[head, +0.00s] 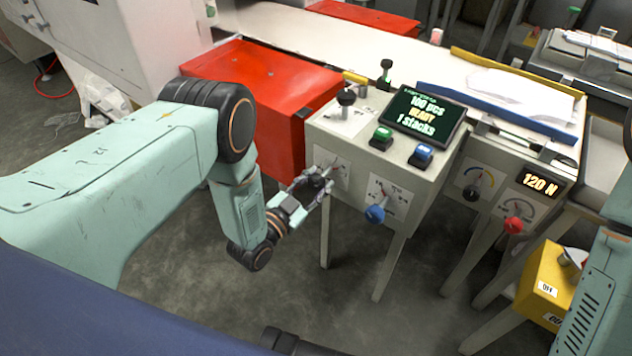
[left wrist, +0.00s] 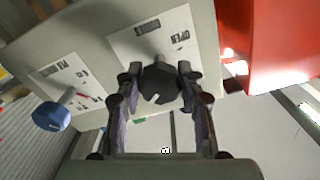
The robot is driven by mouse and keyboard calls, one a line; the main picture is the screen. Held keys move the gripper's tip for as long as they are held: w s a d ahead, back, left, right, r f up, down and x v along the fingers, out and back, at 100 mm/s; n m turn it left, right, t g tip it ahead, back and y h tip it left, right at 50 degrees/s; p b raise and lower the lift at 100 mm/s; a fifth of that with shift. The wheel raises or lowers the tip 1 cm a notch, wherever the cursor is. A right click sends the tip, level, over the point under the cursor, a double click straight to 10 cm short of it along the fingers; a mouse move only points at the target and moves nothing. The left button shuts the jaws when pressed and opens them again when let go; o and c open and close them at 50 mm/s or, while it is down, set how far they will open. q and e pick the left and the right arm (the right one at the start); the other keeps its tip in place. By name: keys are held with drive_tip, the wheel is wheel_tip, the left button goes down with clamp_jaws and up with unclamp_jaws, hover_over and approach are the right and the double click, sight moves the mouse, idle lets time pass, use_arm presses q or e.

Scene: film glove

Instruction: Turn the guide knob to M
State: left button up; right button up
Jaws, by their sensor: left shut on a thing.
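A black knob (left wrist: 160,84) sits on the front face of the white control box (head: 400,168), in front of a label plate (left wrist: 150,42). The plate's lettering appears upside down in the left wrist view; one word reads OPEN, the rest is too small to read surely. A short white mark shows on the knob's lower edge there. My left gripper (head: 312,186) is shut on the black knob, with one finger on each side. In the head view the fingers partly hide the knob. My right gripper is out of view.
A blue knob (head: 376,214) is close beside the gripped knob. A red cabinet (head: 258,85) stands close on the other side. A red knob (head: 513,225) is on the box further right. Green (head: 382,134) and blue buttons (head: 422,153) and a screen (head: 426,114) are on top.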

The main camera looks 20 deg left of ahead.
use_arm(q)
drive_tip(key=o, duration=1.2)
drive_tip(key=v, duration=1.2)
